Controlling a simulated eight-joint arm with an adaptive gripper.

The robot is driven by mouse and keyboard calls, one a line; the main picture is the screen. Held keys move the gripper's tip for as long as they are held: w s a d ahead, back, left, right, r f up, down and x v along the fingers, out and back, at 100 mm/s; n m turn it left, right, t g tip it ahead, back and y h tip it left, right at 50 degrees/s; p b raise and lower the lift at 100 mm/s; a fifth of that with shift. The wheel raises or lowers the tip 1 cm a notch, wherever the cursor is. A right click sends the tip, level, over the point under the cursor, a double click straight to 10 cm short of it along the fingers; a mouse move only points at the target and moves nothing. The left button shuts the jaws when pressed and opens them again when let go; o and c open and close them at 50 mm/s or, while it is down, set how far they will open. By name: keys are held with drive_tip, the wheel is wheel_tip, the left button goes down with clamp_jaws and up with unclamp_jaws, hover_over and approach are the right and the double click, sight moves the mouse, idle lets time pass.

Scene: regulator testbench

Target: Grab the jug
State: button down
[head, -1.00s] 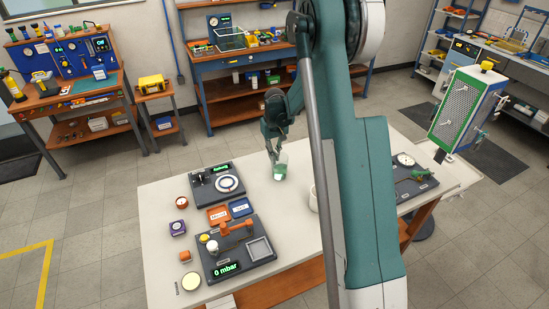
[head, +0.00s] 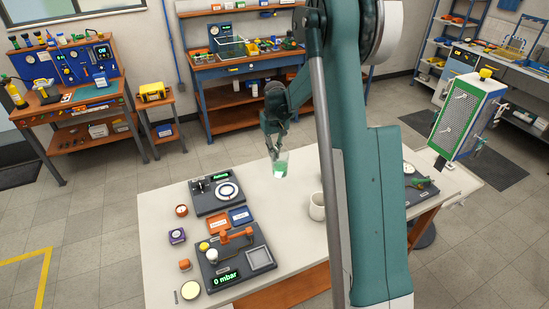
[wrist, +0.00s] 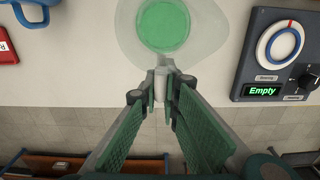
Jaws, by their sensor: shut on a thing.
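The jug is a clear vessel with green liquid in it. In the head view the jug (head: 281,172) hangs upright from my gripper (head: 275,147), a little above the far part of the white table. In the wrist view the jug (wrist: 205,32) is at the top, seen from above, with a round green surface inside. My gripper (wrist: 162,88) is shut on the jug's pale handle, between its green pads. The bottom of the jug is hidden in the wrist view.
A dark device with a dial (head: 217,193) stands left of the jug. A white mug (head: 317,206) is to the right, beside my arm. An orange tray (head: 215,217), a blue tray (head: 240,216) and a pressure rig (head: 235,255) are nearer. My arm hides part of the table.

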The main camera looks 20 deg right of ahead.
drive_tip(key=shift+r, duration=1.55)
drive_tip(key=shift+r, duration=0.25)
idle(0.6)
